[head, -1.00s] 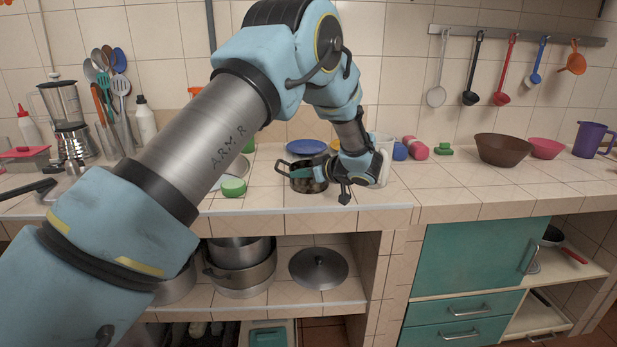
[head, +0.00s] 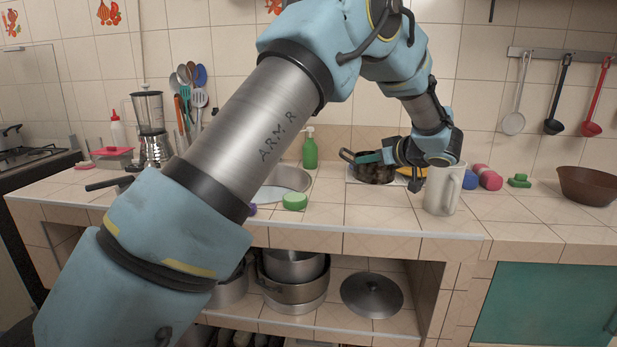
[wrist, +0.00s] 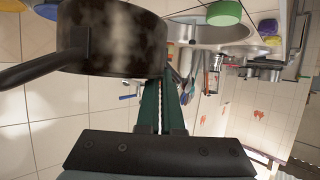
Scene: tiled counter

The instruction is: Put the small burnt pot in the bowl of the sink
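The small burnt pot (head: 375,172) is dark with scorched patches and has a long handle. In the wrist view the pot (wrist: 115,38) fills the upper left, beside the closed green fingers (wrist: 160,105); the exact grip point is hidden. The sink bowl (head: 291,178) is a round metal basin left of the pot, partly hidden by my arm. It also shows at the top of the wrist view (wrist: 215,30).
A green sponge (head: 294,201) lies at the sink's front rim. A green bottle (head: 310,150) stands behind the sink. A white mug (head: 442,188) stands close to my gripper on the right. A yellow item (head: 412,172) lies near the pot. The counter between sink and mug is mostly clear.

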